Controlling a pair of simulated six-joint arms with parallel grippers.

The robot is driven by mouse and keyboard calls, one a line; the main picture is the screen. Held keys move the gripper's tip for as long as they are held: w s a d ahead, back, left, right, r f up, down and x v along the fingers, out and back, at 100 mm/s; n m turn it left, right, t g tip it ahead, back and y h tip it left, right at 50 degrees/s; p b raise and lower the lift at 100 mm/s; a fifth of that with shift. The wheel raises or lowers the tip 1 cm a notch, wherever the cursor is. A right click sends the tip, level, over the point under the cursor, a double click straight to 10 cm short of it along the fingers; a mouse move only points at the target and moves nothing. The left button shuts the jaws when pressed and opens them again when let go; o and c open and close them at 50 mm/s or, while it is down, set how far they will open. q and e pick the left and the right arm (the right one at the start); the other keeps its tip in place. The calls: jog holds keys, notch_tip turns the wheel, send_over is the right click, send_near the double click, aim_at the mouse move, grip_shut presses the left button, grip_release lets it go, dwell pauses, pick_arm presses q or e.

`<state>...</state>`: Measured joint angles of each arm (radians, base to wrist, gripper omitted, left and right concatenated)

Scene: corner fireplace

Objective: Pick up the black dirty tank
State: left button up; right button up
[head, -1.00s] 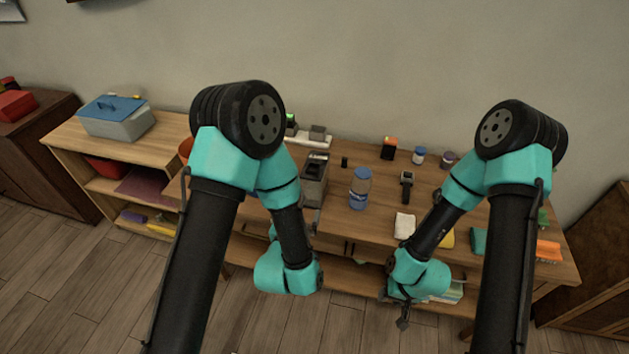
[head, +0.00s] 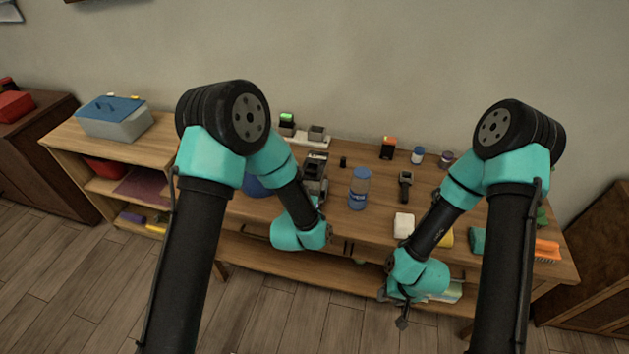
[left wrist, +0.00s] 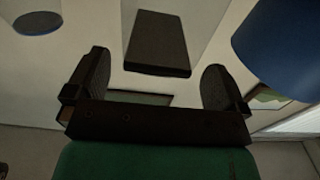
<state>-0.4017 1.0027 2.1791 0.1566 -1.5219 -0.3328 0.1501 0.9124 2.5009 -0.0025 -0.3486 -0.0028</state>
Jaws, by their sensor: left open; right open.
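A dark, box-shaped item with a grey body (head: 315,168), which looks like the black tank, stands on the table left of the blue-capped jar. My left gripper (left wrist: 157,62) is open; in the head view its wrist is just in front of this item, and the fingers are hard to make out. In the left wrist view a black block (left wrist: 157,55) with a pale upper part shows between and beyond the open fingers; I cannot tell if they touch it. My right gripper (head: 402,308) is open and empty in front of the table's lower shelf.
A blue-capped jar (head: 359,188) stands close to the right. A blue round object (head: 256,186) is partly hidden behind my left arm. A white base with small devices (head: 304,137) is behind. A watch-like item (head: 405,186) and white block (head: 404,224) lie further right.

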aim_at(312, 170)
pick_arm(q)
jog(key=shift+x, duration=2.6)
jog(key=c, duration=1.3)
jog(key=shift+c, duration=0.5)
jog(key=shift+r, duration=0.15)
